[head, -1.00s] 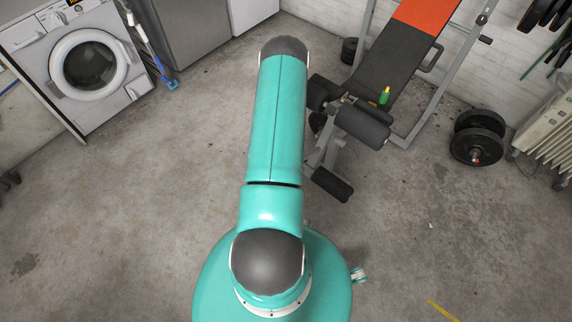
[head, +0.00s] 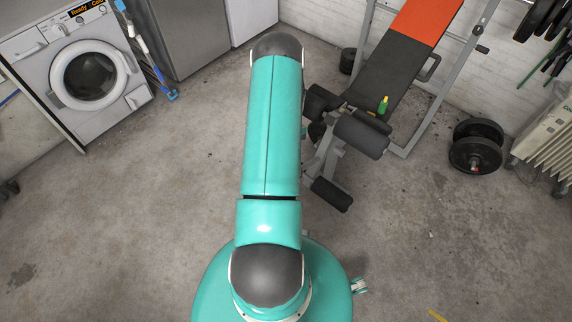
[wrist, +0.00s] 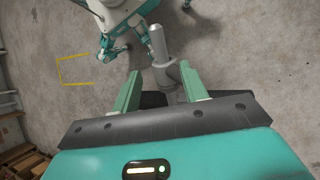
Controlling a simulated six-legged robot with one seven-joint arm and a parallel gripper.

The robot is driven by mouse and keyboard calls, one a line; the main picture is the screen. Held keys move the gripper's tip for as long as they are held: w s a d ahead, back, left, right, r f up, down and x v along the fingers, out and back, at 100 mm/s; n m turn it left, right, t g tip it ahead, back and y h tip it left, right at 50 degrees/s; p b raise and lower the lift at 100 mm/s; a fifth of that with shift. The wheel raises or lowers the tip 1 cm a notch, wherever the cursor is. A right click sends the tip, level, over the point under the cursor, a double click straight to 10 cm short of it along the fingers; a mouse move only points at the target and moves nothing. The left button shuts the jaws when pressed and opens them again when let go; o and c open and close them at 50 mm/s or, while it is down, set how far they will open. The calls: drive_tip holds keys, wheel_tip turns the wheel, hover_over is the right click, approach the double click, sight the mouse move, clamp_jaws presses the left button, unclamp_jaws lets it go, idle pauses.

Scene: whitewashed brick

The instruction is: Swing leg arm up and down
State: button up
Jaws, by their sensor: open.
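The weight bench (head: 397,75) stands at the upper right in the head view, with a black pad and an orange top section. Its leg arm (head: 329,160) hangs at the near end, a grey metal post with black foam rollers above (head: 361,135) and below (head: 331,195). My teal arm passes just left of it, and my gripper is hidden in the head view. In the wrist view my gripper (wrist: 160,72) is open, its two green fingers apart. A dark shape shows between the finger bases; I cannot tell whether it is a roller.
A green bottle (head: 383,105) is on the bench. Dumbbell plates (head: 477,146) and a radiator (head: 552,140) are at the right, a washing machine (head: 88,72) at the left. A blue-ended mop (head: 171,95) leans near it.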

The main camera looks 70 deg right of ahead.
drive_tip(key=v, duration=0.4)
drive_tip(key=shift+r, duration=0.2)
